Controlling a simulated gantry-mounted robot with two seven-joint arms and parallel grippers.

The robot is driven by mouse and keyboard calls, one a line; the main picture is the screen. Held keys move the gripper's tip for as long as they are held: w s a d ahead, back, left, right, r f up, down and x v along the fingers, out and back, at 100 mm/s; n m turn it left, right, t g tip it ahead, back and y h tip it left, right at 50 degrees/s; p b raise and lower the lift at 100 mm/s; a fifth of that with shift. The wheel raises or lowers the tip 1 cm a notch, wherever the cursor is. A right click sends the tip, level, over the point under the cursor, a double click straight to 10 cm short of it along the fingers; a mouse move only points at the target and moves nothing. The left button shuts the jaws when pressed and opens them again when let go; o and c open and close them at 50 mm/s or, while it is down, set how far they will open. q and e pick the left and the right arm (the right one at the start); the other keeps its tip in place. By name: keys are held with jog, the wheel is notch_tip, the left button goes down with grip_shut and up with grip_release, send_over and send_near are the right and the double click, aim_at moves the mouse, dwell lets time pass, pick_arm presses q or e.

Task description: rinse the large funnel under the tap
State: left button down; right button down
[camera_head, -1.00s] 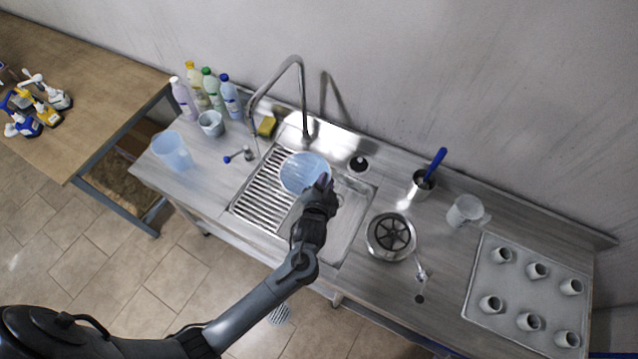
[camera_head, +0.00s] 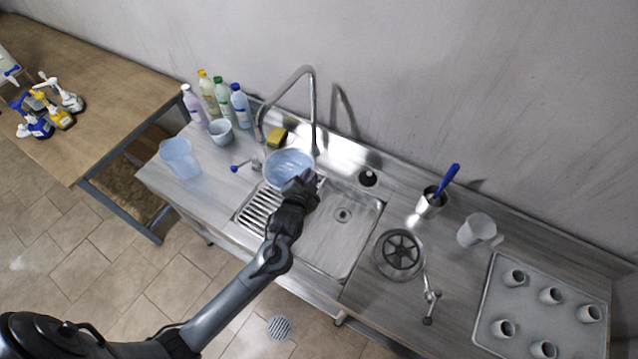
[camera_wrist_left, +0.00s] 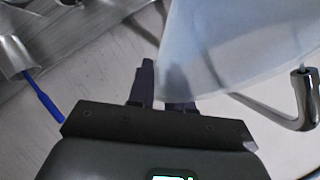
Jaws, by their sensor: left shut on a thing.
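The large funnel (camera_head: 287,166) is a pale blue, translucent wide cone held over the left part of the sink, by the drainer ribs. My left gripper (camera_head: 300,184) is shut on the funnel at its right, near edge. In the left wrist view the fingers (camera_wrist_left: 160,90) meet the funnel wall (camera_wrist_left: 235,50). The tap (camera_head: 313,110) is a tall chrome arched spout behind the sink. I cannot see water running. My right gripper is not in view.
Several bottles (camera_head: 220,98), a small cup (camera_head: 221,131) and a pale blue jug (camera_head: 180,158) stand left of the sink. A yellow sponge (camera_head: 277,137) lies behind it. The right basin (camera_head: 340,235) is empty.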

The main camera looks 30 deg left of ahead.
pick_arm(q)
jog(key=p, duration=0.1)
send_near(290, 158)
jog(key=shift+x, duration=2.55)
jog(key=shift+d, duration=0.1)
dwell(4.4)
